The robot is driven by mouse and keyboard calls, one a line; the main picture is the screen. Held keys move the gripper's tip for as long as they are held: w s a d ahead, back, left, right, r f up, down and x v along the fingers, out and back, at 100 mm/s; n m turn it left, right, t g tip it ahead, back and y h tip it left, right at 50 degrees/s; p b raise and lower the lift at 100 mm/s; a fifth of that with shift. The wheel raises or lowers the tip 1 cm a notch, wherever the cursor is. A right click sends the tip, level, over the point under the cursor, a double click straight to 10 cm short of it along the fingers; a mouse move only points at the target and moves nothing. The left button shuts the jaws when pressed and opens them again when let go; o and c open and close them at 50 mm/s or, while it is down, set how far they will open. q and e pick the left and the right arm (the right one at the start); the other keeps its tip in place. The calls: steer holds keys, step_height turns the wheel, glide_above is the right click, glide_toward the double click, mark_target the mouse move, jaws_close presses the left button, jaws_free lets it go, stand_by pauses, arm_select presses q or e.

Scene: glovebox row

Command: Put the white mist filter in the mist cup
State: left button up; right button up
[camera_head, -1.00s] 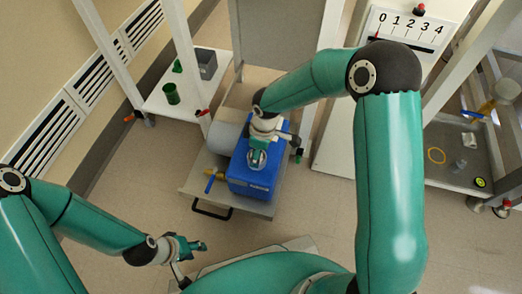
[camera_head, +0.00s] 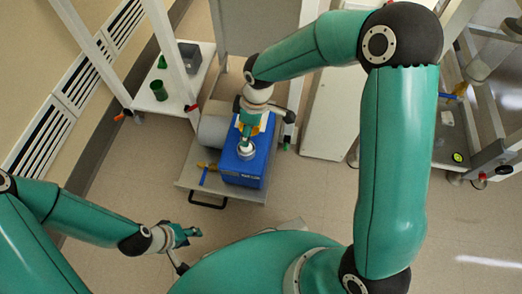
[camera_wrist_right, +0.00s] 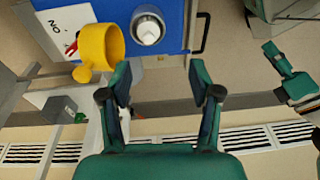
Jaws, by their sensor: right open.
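The mist cup (camera_wrist_right: 137,17) is a grey round cup on top of the blue pump (camera_head: 241,172). A white round piece, apparently the mist filter (camera_wrist_right: 149,31), shows in its mouth in the right wrist view; how deep it sits I cannot tell. The cup also shows in the head view (camera_head: 246,153). My right gripper (camera_wrist_right: 160,88) is open with nothing between its fingers, apart from the cup. In the head view it is over the pump's far part, partly hidden by its wrist. My left gripper (camera_head: 187,234) is low at left, away from the pump; its jaw gap is unclear.
A yellow round part (camera_wrist_right: 100,46) stands beside the cup, close to my right fingers. The pump rests on a grey cart (camera_head: 195,178) with a black handle. A white shelf (camera_head: 168,101) at left carries a green cup (camera_head: 160,91) and a grey bin (camera_head: 190,58).

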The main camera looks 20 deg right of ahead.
steer(key=s+a+f+m+y, duration=0.1)
steer(key=s+f+m+y, duration=0.1)
steer(key=s+f+m, duration=1.1)
steer(key=s+f, duration=0.4)
steer(key=shift+s+a, duration=0.15)
steer(key=shift+a, duration=0.1)
step_height(320, 180, up, 32)
steer(key=p, duration=3.2)
steer(key=shift+r, duration=0.15)
